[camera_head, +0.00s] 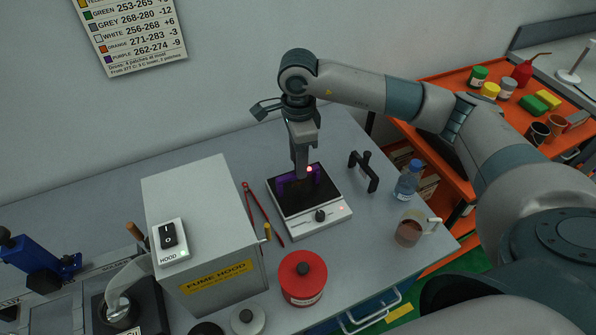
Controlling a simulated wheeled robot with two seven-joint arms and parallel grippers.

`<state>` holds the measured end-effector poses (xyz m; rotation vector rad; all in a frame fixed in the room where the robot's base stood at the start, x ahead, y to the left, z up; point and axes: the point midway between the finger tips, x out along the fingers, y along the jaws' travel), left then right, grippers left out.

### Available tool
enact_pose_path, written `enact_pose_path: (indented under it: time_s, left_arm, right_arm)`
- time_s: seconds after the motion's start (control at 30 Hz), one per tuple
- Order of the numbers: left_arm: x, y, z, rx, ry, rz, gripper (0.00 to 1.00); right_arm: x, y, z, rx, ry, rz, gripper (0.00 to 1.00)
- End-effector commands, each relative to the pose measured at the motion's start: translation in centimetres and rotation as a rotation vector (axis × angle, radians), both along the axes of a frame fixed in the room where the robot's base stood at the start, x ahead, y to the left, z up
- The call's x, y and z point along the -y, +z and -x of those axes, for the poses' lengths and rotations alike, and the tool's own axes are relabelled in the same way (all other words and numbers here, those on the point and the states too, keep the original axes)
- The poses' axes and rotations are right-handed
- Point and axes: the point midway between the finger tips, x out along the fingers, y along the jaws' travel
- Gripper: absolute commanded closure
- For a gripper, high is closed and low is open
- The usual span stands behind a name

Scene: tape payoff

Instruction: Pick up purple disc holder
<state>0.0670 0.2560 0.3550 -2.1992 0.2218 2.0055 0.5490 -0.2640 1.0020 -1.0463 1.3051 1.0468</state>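The purple disc holder (284,185) is on the black top of a white hot plate (320,215) near the middle of the table. Purple shows on both sides of my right gripper (301,174). The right gripper points straight down, with its fingertips at the holder's middle. The fingers overlap in this view and hide part of the holder, so I cannot tell whether they are closed on it. A small red light shows beside the fingertips. My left gripper is not in view.
A grey fume hood box (205,230) stands left of the hot plate, with red tongs (262,215) between them. A black handle-like stand (364,172), a water bottle (408,180) and a brown-filled mug (410,230) stand to the right. A red canister (302,278) is in front.

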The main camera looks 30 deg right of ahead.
Motion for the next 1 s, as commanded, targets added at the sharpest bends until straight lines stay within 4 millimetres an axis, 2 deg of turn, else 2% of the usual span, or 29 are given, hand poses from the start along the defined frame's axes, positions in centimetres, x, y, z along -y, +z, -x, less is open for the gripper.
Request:
enact_pose_path:
  time_s: [0.03,0.23,0.7,0.87,1.0]
  left_arm:
    - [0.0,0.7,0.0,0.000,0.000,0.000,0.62]
    - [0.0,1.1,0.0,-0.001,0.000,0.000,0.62]
    - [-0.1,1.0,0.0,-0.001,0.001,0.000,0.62]
    - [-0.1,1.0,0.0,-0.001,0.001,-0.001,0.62]
    - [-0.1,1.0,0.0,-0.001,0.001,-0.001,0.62]
  right_arm:
    - [0.0,-0.4,0.1,-0.003,0.000,-0.001,0.63]
    - [0.0,-2.0,0.0,-0.001,-0.001,0.001,0.63]
    - [0.0,-2.2,0.0,0.000,0.000,0.000,0.63]
    - [0.0,-2.1,0.0,0.000,0.000,0.000,1.00]
    - [0.0,-2.1,0.0,0.001,0.000,0.000,1.00]
